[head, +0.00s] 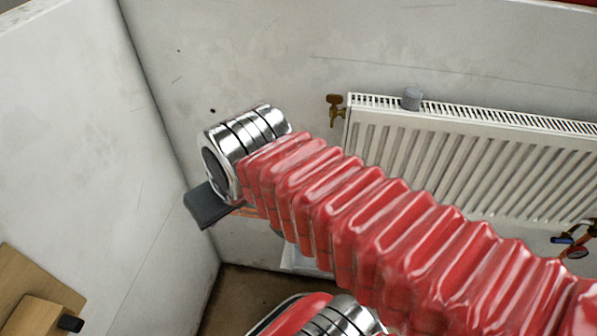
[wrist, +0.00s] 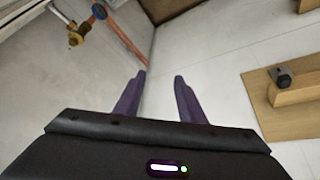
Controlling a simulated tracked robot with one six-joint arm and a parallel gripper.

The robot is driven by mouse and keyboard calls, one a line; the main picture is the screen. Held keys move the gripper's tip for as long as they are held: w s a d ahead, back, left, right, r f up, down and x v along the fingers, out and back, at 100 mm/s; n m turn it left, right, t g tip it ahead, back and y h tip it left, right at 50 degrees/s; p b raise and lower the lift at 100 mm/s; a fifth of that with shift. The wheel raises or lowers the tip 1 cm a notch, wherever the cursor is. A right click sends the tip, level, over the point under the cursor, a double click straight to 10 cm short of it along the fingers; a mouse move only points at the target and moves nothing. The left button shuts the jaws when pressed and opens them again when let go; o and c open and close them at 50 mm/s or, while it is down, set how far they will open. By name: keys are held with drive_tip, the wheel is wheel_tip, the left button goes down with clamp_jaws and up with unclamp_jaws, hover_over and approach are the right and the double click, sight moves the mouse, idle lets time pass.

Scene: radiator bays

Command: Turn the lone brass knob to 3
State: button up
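A brass knob (head: 334,100) on a brass fitting stands alone at the upper left corner of the white radiator (head: 440,150) in the head view. Its marks are too small to read. My arm passes in front and below it, and the dark housing behind my gripper shows at the far left, apart from the knob; the fingers are hidden there. In the wrist view my gripper (wrist: 160,78) is open, its two purple fingers apart with nothing between them. A brass fitting (wrist: 76,39) shows at the upper left there, beyond the fingers; I cannot tell whether it is the same one.
A grey cylinder (head: 411,98) sits on the radiator's top. Blue and red handled valves (head: 575,241) are at its lower right. A wooden block (head: 35,316) with a dark knob stands lower left; it also shows in the wrist view (wrist: 300,92). White walls meet in a corner.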

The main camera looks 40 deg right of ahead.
drive_tip(key=w+d+f+m+g+h, duration=0.1)
drive_tip(key=w+d+f+m, duration=0.1)
drive_tip(key=d, duration=1)
drive_tip(key=w+d+f+m+h, duration=0.1)
drive_tip(key=w+d+f+m, duration=0.1)
drive_tip(key=d, duration=1)
drive_tip(key=shift+w+f+m+g, duration=0.15)
drive_tip(key=shift+f+m+g, duration=0.2)
drive_tip(key=shift+m, duration=0.35)
drive_tip(key=shift+a, duration=0.1)
drive_tip(key=shift+x, duration=6.85)
drive_tip(key=shift+c, duration=0.5)
clamp_jaws()
